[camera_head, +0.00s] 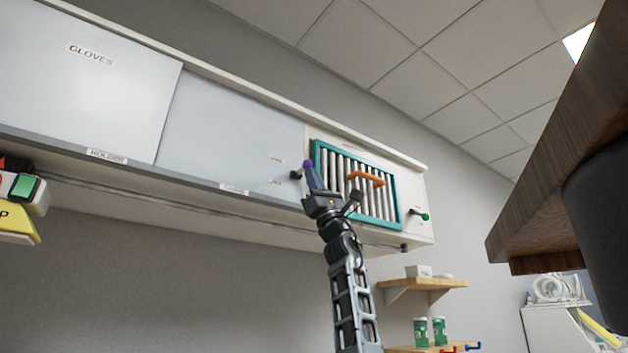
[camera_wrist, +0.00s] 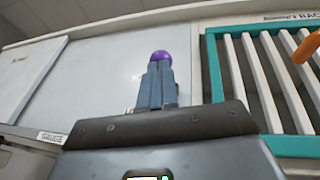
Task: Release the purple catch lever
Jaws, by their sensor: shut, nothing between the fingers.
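The purple catch lever shows as a round purple knob (camera_head: 308,164) on the wall cabinet, at the left edge of the teal-framed rack. In the wrist view the purple knob (camera_wrist: 161,58) sits right at the tips of my gripper, whose fingers partly cover it. My gripper (camera_head: 314,178) is raised to the cabinet front with its fingers together. In the wrist view the closed fingers (camera_wrist: 158,82) point at the knob. Whether they touch it, I cannot tell. The lever's shaft is hidden behind the fingers.
The teal-framed rack (camera_head: 315,152) with white bars and an orange handle (camera_head: 366,178) is to the right of the knob. A green-knobbed lever (camera_head: 425,217) is farther right. Sliding panels (camera_head: 230,125) lie left. A wooden shelf (camera_head: 425,284) is below right.

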